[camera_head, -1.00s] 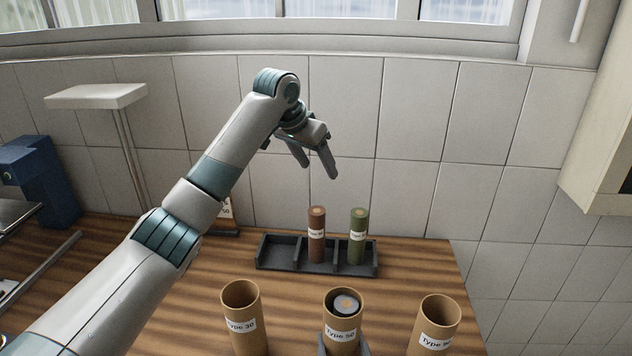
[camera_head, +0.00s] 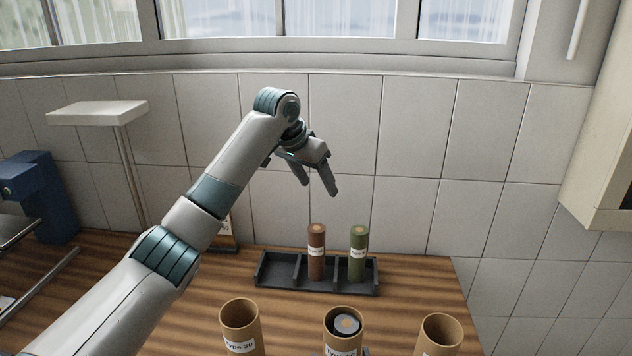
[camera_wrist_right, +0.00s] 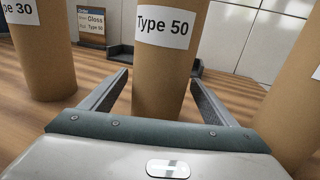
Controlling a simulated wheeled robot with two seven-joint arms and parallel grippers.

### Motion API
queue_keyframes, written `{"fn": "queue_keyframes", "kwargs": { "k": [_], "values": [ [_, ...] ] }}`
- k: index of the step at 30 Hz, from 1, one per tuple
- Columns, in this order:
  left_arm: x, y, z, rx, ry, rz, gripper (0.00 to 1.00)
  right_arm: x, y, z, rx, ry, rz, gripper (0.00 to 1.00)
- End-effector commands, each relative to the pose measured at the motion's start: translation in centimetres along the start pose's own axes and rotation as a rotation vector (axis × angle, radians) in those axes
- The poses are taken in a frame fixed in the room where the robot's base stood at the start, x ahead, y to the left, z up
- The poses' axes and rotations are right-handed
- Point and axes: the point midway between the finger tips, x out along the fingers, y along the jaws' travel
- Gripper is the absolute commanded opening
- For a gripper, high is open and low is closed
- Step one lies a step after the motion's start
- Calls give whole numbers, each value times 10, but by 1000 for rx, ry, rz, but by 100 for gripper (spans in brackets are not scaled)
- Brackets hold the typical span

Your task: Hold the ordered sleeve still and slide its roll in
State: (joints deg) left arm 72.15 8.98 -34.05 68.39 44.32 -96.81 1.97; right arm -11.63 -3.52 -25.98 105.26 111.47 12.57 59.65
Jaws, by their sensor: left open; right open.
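Three open brown cardboard sleeves stand upright in a row. The middle sleeve, labelled Type 50 (camera_head: 344,348), has a grey-topped roll (camera_head: 347,323) inside, its top just below the rim. In the right wrist view, the Type 50 sleeve (camera_wrist_right: 168,75) stands between the spread fingers of my right gripper (camera_wrist_right: 160,78); contact is not clear. My left gripper (camera_head: 319,188) is open and empty, above and behind the rack. An order card (camera_wrist_right: 91,26) in the right wrist view reads Gloss and Type 50.
The Type 30 sleeve (camera_head: 240,330) stands left and another sleeve (camera_head: 440,335) right. A dark rack (camera_head: 320,284) behind holds a red-brown roll (camera_head: 316,250) and a green roll (camera_head: 358,252); its left slot is empty. A tiled wall closes off the back.

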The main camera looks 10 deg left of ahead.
Motion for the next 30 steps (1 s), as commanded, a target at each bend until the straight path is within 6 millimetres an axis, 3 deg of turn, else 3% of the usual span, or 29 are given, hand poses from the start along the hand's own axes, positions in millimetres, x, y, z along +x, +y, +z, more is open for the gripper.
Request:
{"fn": "queue_keyframes", "kwargs": {
  "k": [8, 21, 30],
  "values": [
    [0, 0, 0, 0, 0, 0, 60, -9, 0, 0, 1, 1, 0, 81],
    [0, 0, 0, 0, 0, 0, 60, -61, 0, -1, 3, 2, -1, 81],
    [0, 0, 0, 0, 0, 0, 60, -74, 0, 0, 1, 0, 0, 81]
  ]
}}
